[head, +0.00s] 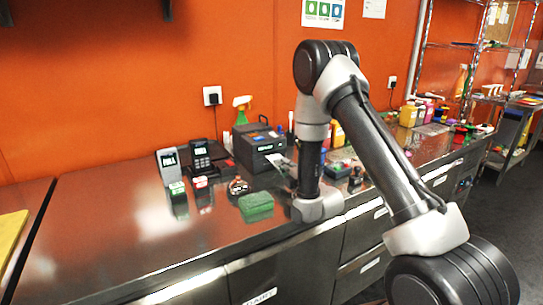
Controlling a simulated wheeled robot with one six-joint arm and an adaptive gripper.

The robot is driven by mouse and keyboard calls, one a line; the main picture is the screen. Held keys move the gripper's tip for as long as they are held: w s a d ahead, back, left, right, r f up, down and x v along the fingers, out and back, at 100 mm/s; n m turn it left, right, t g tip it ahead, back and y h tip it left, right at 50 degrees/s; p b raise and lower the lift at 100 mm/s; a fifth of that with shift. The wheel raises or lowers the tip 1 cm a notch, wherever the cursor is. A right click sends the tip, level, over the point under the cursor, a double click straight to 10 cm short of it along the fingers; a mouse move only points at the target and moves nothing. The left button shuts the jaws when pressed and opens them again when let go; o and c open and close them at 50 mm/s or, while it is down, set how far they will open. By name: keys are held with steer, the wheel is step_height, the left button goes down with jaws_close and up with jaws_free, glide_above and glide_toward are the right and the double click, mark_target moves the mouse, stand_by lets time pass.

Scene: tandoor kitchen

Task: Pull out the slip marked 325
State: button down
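A black box-shaped printer (258,148) stands on the steel counter near the wall, left of my arm. A small pale piece, possibly a paper slip (279,160), shows at its front right. I cannot read any number on it, so I cannot tell whether it is the slip marked 325. My arm reaches up from the lower right and bends down to the counter front, with its grey wrist just right of the green sponge. My forearm hides part of the counter right of the printer.
Two card terminals (201,157) stand left of the printer. A green sponge (256,206) and a small dark round-bodied item (238,186) lie in front of it. A spray bottle (241,110) stands behind. The left counter (120,225) is clear. Yellow containers (408,115) stand farther right.

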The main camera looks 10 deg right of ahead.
steer(key=shift+s+d, duration=0.1)
steer(key=shift+s, duration=0.15)
steer(key=r, duration=0.1)
steer(key=s+r, duration=0.1)
steer(key=r, duration=0.1)
steer(key=s+r, duration=0.1)
steer(key=shift+d+r, duration=0.3)
steer(key=shift+r, duration=0.1)
stand_by(0.5)
